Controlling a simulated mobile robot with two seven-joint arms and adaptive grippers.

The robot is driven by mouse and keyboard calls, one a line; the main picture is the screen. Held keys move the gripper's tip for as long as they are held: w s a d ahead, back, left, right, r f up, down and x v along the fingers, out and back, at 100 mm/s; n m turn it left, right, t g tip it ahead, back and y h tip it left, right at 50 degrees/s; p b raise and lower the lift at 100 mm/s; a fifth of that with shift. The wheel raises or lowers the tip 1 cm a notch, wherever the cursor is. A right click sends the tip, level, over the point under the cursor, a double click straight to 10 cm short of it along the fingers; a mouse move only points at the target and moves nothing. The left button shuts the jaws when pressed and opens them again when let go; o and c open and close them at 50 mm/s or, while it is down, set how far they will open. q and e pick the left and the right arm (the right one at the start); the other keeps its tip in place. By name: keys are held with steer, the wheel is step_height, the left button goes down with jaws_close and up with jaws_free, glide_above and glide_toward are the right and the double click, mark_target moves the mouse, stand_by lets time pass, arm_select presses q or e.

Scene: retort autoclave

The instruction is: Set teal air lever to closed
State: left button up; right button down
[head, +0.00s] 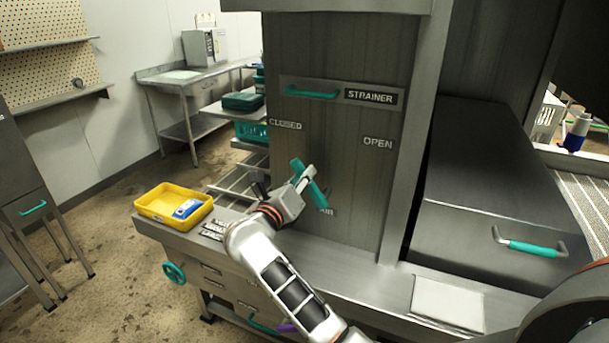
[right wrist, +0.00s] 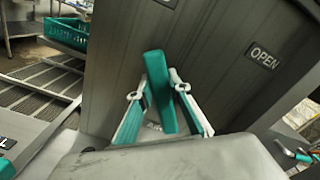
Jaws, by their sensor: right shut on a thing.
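The teal air lever (head: 299,167) is on the grey upright panel, below and between the CLOSED label (head: 285,124) and the OPEN label (head: 378,143). It slants, with its upper end leaning left toward CLOSED. My right gripper (head: 306,180) is at the lever, shut on it. In the right wrist view the lever (right wrist: 157,75) stands between the two fingers of my right gripper (right wrist: 160,92). The AIR label below the lever is partly hidden. My left gripper is not in view.
A teal STRAINER handle (head: 312,93) is above on the same panel. A yellow tray (head: 150,208) with a blue-and-white item sits on the ledge at left. A dark lid with a teal handle (head: 533,248) is at right. Open floor lies at left.

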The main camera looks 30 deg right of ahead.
steer(key=c, duration=1.8)
jaws_free()
steer(key=shift+c, duration=0.2)
step_height(320, 180, up, 10)
steer(key=shift+c, duration=0.3)
